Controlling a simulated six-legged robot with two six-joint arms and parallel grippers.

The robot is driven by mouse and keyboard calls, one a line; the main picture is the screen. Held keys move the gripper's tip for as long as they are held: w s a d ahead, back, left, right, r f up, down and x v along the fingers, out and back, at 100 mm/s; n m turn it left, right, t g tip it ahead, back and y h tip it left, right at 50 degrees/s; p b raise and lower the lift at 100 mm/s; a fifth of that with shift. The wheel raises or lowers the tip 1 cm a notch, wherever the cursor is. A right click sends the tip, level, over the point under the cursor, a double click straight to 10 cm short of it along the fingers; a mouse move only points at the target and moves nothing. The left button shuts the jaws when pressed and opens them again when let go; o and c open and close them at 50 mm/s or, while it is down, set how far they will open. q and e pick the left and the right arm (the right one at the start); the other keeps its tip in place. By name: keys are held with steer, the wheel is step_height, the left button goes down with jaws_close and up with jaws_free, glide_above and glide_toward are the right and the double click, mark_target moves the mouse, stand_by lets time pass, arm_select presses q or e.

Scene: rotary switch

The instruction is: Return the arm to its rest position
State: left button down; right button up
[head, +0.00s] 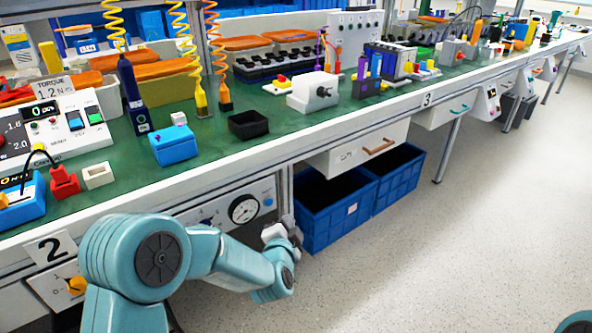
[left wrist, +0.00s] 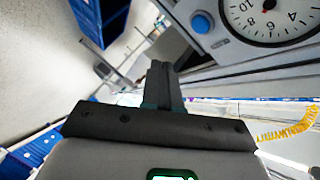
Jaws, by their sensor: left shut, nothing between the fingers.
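My left arm comes in from the lower left, bent at the elbow, in front of the bench. My left gripper (head: 287,228) is beside the gauge panel under the bench, partly hidden by its own wrist. In the left wrist view its dark fingers (left wrist: 165,85) are together, with nothing between them. An orange rotary switch (head: 76,285) sits on a pale panel at the lower left, behind my arm and apart from the gripper. My right gripper does not show; only a bit of teal arm shows at the lower right corner.
The gauge panel (head: 244,208) is close to my left gripper; its dial also shows in the left wrist view (left wrist: 272,18). Blue crates (head: 325,232) stand just right of the gripper. The bench edge (head: 230,165) runs above it. The floor (head: 460,240) at the right is clear.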

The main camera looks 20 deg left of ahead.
arm_select(q)
steer(key=s+a+f+n+g+h, duration=0.1)
steer(key=s+f+g, duration=0.3)
steer(key=f, duration=0.5)
steer(key=s+a+f+g+h, duration=0.1)
steer(key=s+a+f, duration=0.1)
steer(key=s+f, duration=0.55)
steer(key=s+d+f+n+g+h, duration=0.1)
steer(key=s+d+f+n+g, duration=0.2)
steer(key=s, duration=0.4)
steer(key=s+d+f+n+g+h, duration=0.2)
steer(key=s+f+n+g, duration=0.15)
steer(key=s, duration=0.45)
steer(key=s+d+f+n+g+h, duration=0.1)
steer(key=s+d+f+n+g, duration=0.25)
steer(key=s, duration=0.35)
step_height(320, 180, up, 30)
steer(key=s+n+p, duration=0.1)
steer(key=p, duration=2.9)
steer(key=shift+f, duration=0.15)
steer(key=shift+d+f, duration=0.1)
